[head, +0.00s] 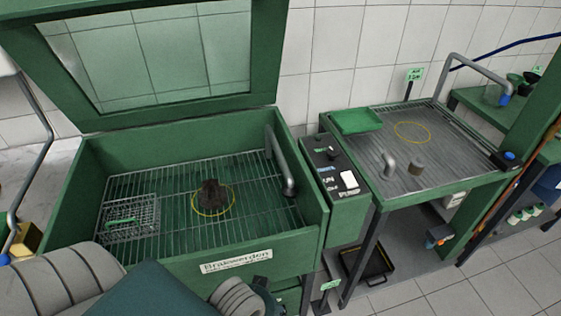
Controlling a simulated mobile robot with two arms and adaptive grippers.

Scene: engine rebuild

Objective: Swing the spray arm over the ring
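The spray arm (279,162) is a grey bent pipe at the right inner side of the open green washer. It rises near the back wall and bends down toward the right end of the wire grate. The yellow ring (196,206) is marked on the grate, left of the spray arm. A dark brown, dirty part (210,194) stands inside the ring. The spray arm is apart from the ring and not over it. Links of my arm cross the bottom left, in front of the washer. I see no fingertips of either gripper.
The washer's windowed lid (260,50) stands raised. A wire basket (145,215) sits on the grate's left side. A control panel (335,170) adjoins on the right, then a drain table (440,150) with a green tray (356,121), a second yellow ring (412,132) and small metal parts.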

